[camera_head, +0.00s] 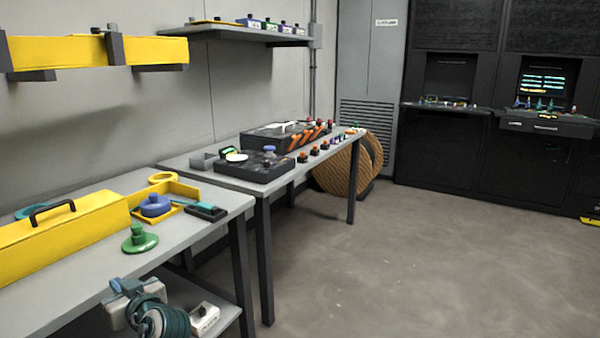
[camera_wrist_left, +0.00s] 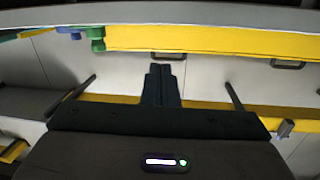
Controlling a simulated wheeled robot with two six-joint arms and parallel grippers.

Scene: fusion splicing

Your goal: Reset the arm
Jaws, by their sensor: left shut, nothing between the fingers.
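My left gripper (camera_wrist_left: 160,70) shows in the left wrist view, with its dark fingers together at the top of the dark wrist body. Nothing is between the fingers. I do not make it out in the head view. A yellow surface with a dark handle lies beyond the fingertips in the wrist view. My right gripper is in neither view.
The near grey table (camera_head: 95,290) bears a yellow case (camera_head: 60,240), a green knobbed disc (camera_head: 139,239) and a blue knobbed piece (camera_head: 155,206). A second table (camera_head: 215,178) holds black equipment. The floor (camera_head: 430,260) is clear at right.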

